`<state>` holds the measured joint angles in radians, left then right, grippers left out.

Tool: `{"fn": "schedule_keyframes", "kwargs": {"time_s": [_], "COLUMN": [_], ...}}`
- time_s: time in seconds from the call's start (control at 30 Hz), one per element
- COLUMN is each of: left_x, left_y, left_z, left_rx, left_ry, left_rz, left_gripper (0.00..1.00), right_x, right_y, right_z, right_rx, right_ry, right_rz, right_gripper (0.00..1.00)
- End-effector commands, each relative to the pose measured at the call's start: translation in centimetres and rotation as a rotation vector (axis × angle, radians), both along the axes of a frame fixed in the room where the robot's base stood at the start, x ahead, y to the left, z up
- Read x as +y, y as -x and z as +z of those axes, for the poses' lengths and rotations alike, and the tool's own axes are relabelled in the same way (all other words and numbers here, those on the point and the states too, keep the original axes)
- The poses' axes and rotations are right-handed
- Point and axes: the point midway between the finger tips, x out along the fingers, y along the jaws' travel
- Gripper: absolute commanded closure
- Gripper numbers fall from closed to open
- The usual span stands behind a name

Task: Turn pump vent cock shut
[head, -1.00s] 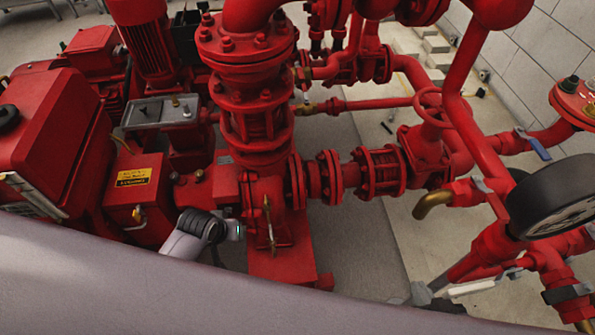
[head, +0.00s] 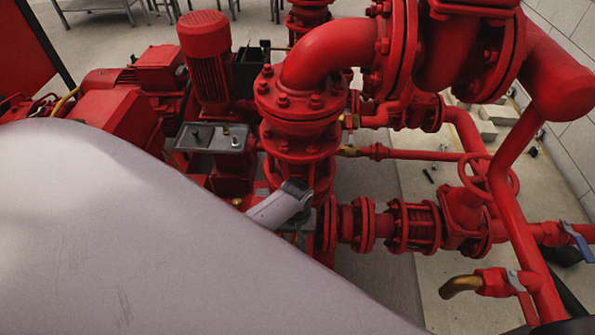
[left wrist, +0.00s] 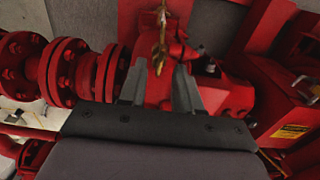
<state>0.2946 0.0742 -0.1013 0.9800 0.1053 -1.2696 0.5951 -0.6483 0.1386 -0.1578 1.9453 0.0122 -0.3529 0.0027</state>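The brass vent cock (left wrist: 160,42) shows in the left wrist view at the top middle, upright against the red pump casing (left wrist: 135,22). In the head view the cock is hidden behind my left arm. My left gripper (left wrist: 160,84) points at the cock in the left wrist view. Its two grey fingers stand apart with nothing clearly held between them, one either side below the cock. Whether they touch it I cannot tell. My right gripper is not in view.
Red flanged pipework (head: 415,226) runs right from the pump to a handwheel valve (head: 488,172). A tall red pipe elbow (head: 325,55) stands behind the wrist. A red box with a yellow label (left wrist: 290,132) is close at right in the left wrist view. Open floor (head: 385,285) lies in front.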

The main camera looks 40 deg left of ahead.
Motion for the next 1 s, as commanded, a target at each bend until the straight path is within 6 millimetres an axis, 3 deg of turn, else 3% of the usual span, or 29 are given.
{"fn": "schedule_keyframes", "kwargs": {"time_s": [0.2,0.53,0.63,1.0], "left_x": [0.0,0.0,0.0,-0.1], "left_y": [0.0,0.0,0.0,0.0], "left_z": [-2.1,-2.2,-2.2,-2.2], "left_rx": [0.001,-0.001,-0.001,-0.001], "left_ry": [0.001,0.0,0.0,0.001], "left_rz": [-0.001,-0.002,-0.002,-0.022], "left_gripper": [0.67,0.67,1.0,1.0], "right_x": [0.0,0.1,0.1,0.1], "right_y": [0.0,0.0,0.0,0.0], "right_z": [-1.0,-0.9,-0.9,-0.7], "right_rx": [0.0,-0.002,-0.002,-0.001], "right_ry": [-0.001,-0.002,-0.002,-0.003], "right_rz": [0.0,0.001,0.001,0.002], "right_gripper": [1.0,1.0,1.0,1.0]}}
